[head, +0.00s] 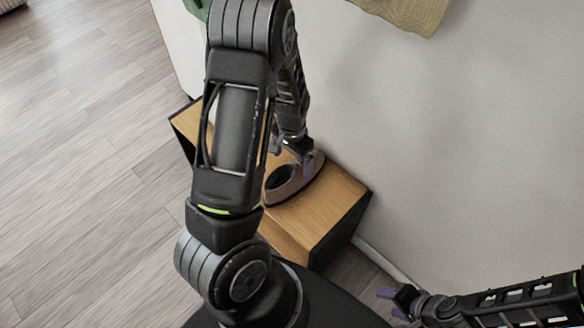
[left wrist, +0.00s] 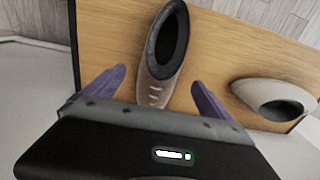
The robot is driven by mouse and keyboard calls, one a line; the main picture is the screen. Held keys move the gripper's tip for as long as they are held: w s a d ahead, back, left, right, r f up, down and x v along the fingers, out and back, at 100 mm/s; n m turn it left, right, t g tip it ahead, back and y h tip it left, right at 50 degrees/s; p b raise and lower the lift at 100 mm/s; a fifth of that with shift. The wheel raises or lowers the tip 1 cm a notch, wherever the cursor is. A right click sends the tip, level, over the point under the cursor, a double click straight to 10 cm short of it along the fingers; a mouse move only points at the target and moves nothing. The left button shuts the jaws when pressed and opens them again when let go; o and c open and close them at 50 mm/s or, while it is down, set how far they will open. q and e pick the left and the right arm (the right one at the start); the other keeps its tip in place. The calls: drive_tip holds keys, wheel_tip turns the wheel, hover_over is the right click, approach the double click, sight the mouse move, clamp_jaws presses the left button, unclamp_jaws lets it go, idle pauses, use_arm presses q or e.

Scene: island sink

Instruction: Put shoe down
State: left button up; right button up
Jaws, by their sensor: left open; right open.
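A brown shoe (head: 310,176) with a dark opening rests on the wooden top of a low cabinet (head: 322,212). It also shows in the left wrist view (left wrist: 154,82), its laced front end between the purple fingers. A pale grey shoe (left wrist: 246,90) lies on the same top to the right in the left wrist view; I cannot make it out in the head view. My left gripper (left wrist: 158,77) is open, its fingers on either side of the brown shoe's front end. Contact with the shoe cannot be told. My right gripper (head: 386,302) is open and empty at the lower right.
A pale wall (head: 450,120) runs close behind the cabinet. A tan cloth-like item (head: 410,10) shows at the top. Open wooden floor (head: 80,150) lies to the left. My left arm hides part of the cabinet.

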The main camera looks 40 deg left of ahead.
use_arm(q)
wheel_tip(320, 180, up, 4)
drive_tip(key=shift+f, duration=0.25)
idle(0.5)
